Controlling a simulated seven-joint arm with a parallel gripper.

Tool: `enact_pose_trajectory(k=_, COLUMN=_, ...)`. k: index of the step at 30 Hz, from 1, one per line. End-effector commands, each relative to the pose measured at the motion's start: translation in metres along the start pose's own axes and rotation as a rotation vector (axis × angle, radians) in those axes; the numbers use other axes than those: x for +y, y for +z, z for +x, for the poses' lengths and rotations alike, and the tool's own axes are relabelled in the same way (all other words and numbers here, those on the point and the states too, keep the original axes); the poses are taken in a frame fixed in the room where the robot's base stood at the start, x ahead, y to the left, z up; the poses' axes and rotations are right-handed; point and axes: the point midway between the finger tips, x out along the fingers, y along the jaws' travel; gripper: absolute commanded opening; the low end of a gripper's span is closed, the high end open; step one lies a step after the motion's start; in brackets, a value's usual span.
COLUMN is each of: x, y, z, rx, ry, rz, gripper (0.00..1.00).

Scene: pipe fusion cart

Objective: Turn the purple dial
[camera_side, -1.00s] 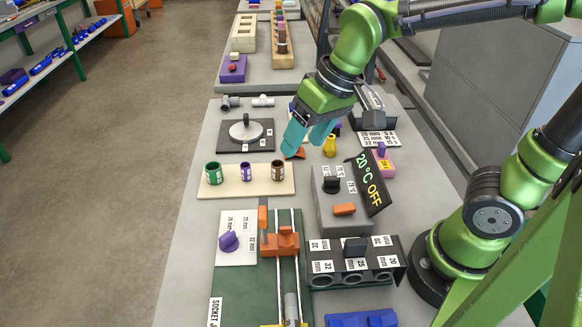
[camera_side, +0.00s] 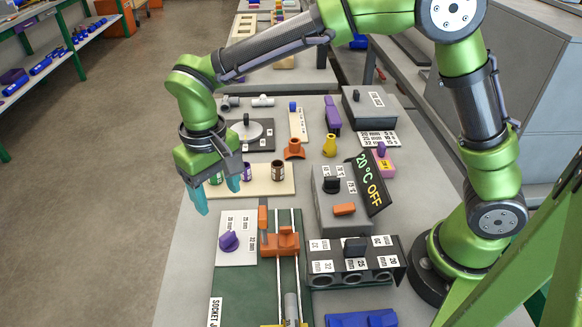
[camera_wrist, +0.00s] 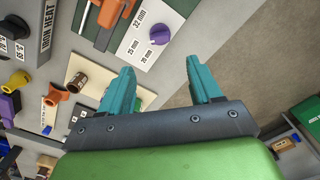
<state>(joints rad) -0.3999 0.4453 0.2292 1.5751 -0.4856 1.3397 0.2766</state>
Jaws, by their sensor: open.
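The purple dial (camera_side: 229,241) sits on a white plate (camera_side: 236,255) with mm size labels, at the left end of the green socket jig board. In the wrist view the dial (camera_wrist: 159,34) is ahead of the fingers, on its white plate (camera_wrist: 138,58). My gripper (camera_side: 217,195) is open and empty, with teal fingers pointing down. It hangs above the table's left side, behind the dial in the side view and apart from it. In the wrist view the gripper (camera_wrist: 163,85) has a wide gap between its fingers.
A cream board (camera_side: 267,182) with several small cups is beside my gripper. An orange clamp (camera_side: 280,243) on rails stands right of the dial. A grey control box (camera_side: 338,205) and a black socket block (camera_side: 355,262) are farther right. Floor lies open to the left.

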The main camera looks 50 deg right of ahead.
Motion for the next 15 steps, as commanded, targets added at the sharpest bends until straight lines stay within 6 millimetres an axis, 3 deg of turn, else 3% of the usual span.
enact_pose_trajectory(k=9, x=0.000, y=0.001, z=0.071, rx=-0.004, ry=0.001, rz=0.000, gripper=0.64)
enact_pose_trajectory(k=15, x=0.000, y=0.001, z=0.102, rx=-0.002, ry=0.000, rz=-0.001, gripper=0.64)
